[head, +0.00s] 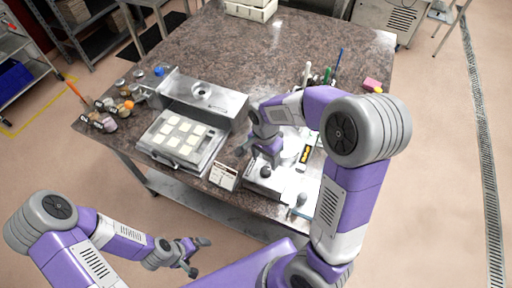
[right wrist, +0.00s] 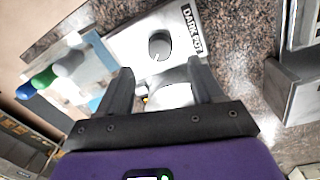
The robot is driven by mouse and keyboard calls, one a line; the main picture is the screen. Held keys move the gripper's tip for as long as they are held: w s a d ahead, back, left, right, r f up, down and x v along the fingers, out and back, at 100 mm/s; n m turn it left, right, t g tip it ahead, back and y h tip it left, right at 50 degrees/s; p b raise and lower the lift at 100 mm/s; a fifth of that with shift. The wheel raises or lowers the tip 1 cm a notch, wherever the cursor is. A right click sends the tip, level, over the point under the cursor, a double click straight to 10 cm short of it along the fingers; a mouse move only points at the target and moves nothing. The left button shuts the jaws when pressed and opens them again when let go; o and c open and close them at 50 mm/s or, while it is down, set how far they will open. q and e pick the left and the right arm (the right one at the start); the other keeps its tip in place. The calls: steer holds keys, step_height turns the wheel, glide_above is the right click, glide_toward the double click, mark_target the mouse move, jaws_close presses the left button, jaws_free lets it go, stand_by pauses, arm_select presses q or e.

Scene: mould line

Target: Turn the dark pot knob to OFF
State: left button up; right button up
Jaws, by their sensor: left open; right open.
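The dark pot knob (right wrist: 160,45) is a round dark knob with a small white pointer mark on its lower side in the right wrist view. It sits on a pale panel (right wrist: 130,42) beside a black label reading DARK POT (right wrist: 191,28). In the head view the knob (head: 266,171) shows on the front of the pale unit (head: 262,186). My right gripper (right wrist: 163,78) is open, its fingers pointing toward the knob and apart from it. It also shows in the head view (head: 258,154). My left gripper (head: 200,257) is open and empty, low in front of the table.
A steel machine with a mould tray (head: 180,140) of pale squares stands left of the knob unit. A small sign card (head: 223,177) stands at the table's front edge. Several small jars (head: 105,115) stand at the left. The back of the stone table (head: 270,55) is mostly clear.

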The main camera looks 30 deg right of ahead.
mark_target(266, 169)
steer(key=shift+w+d+r, duration=0.15)
steer(key=shift+w+r, duration=0.15)
steer(key=shift+f, duration=0.35)
steer(key=f, duration=0.2)
steer(key=s+f, duration=0.1)
steer(key=f, duration=0.2)
steer(key=shift+d+f+b, duration=0.1)
steer(key=shift+b, duration=0.25)
steer(key=shift+w+f, duration=0.1)
steer(key=shift+f, duration=0.55)
arm_select(q)
steer(key=shift+w+f, duration=0.1)
steer(key=shift+f, duration=0.1)
arm_select(e)
steer(key=c, duration=1)
steer(key=shift+c, duration=0.2)
